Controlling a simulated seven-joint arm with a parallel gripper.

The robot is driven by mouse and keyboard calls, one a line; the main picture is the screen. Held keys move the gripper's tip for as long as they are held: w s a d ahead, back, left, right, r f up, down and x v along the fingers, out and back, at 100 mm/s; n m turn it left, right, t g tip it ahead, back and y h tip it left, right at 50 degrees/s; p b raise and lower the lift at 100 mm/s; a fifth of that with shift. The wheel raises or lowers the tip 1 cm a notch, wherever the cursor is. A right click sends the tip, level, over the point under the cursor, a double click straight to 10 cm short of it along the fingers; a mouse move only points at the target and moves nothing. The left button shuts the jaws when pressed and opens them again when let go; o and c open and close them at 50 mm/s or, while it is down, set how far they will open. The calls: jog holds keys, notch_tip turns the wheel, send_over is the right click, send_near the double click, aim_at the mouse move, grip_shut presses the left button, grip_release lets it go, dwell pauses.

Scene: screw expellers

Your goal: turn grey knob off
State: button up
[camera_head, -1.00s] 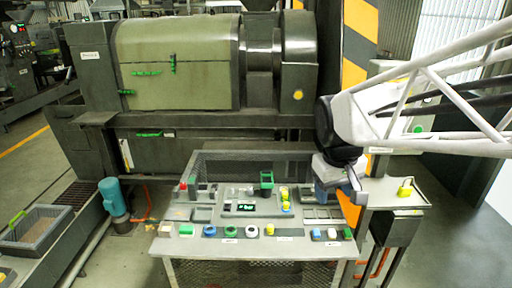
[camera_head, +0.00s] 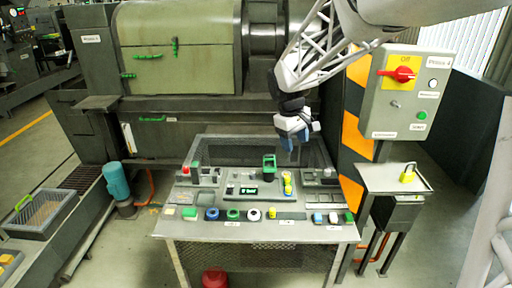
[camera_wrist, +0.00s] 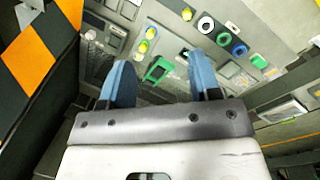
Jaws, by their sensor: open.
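A small grey knob (camera_head: 395,104) sits on the front of the grey control box (camera_head: 378,125) at the right in the head view, below a red rotary switch (camera_head: 398,74) on a yellow plate marked "Off". Its exact turn position is too small to tell. My gripper (camera_head: 297,142) is left of this box, above the back right of the button console, and apart from both. In the wrist view my gripper (camera_wrist: 160,62) has its two blue fingers spread with nothing held, pointing toward the console. The control box's knob is not seen in the wrist view.
The console (camera_head: 260,231) carries several coloured buttons and a green-lit display (camera_head: 249,190). A side shelf (camera_head: 395,178) holds a yellow padlock (camera_head: 408,173). An orange-black striped post (camera_head: 352,135) stands between my gripper and the box. A large green machine (camera_head: 180,55) fills the back.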

jog(key=w+a+f+n+h, duration=0.1)
jog(key=w+a+f+n, duration=0.1)
jog(key=w+a+f, duration=0.4)
jog(key=w+a+f+n, duration=0.2)
jog(key=w+f, duration=0.2)
jog(key=w, duration=0.5)
jog(key=n+g+h, duration=0.1)
jog(key=n, duration=0.2)
send_near(253, 173)
jog(key=f, duration=0.1)
jog(key=shift+f, duration=0.25)
jog(key=shift+s+f, duration=0.1)
jog(key=shift+f, duration=0.05)
jog(key=shift+x, duration=3.75)
jog(key=shift+s+d, duration=0.1)
jog(key=shift+d, duration=0.1)
jog(key=c, duration=0.9)
